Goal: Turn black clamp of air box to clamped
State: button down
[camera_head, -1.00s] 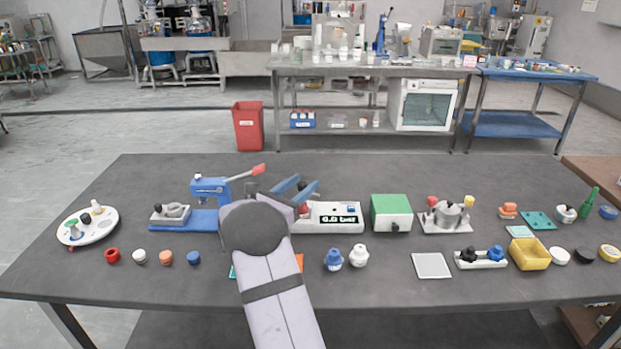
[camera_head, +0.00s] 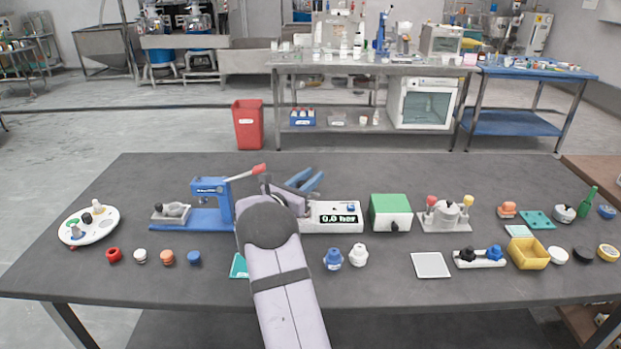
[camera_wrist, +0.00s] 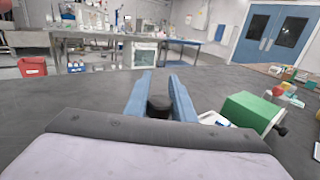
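A white box with a dark display reading about 0.0 bar (camera_head: 342,218) stands mid-table, its left part hidden behind my arm. A green box (camera_head: 391,212) with a black knob (camera_head: 394,227) on its front stands to its right; both show in part at the right of the wrist view. I cannot tell for sure which is the air box. My gripper (camera_head: 308,180) is open, its blue fingers apart above the left end of the white box. In the wrist view, a black rounded piece (camera_wrist: 159,104) shows between the finger bases; whether it is the clamp is unclear.
A blue lever press (camera_head: 212,190) stands left of my arm. A metal fixture with red and yellow knobs (camera_head: 444,215) stands right of the green box. Blue (camera_head: 333,258) and white (camera_head: 358,254) knobbed parts sit in front. The table behind the boxes is clear.

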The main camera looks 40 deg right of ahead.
aim_at(298, 186)
jog(key=c, duration=2.5)
grip_release()
jog(key=shift+g, duration=0.3)
jog(key=shift+c, duration=0.2)
jog(key=shift+s+m+g, duration=0.25)
jog(key=shift+m+g, duration=0.55)
jog(key=shift+g, duration=0.1)
jog(key=o, duration=1.1)
jog(key=shift+c, duration=0.2)
jog(key=shift+s+a+b, duration=0.15)
jog(key=shift+a+b, duration=0.15)
jog(key=shift+a, duration=1.55)
jog(key=shift+s+a+b, duration=0.1)
jog(key=shift+a+b, duration=0.2)
jog(key=shift+a, duration=1.5)
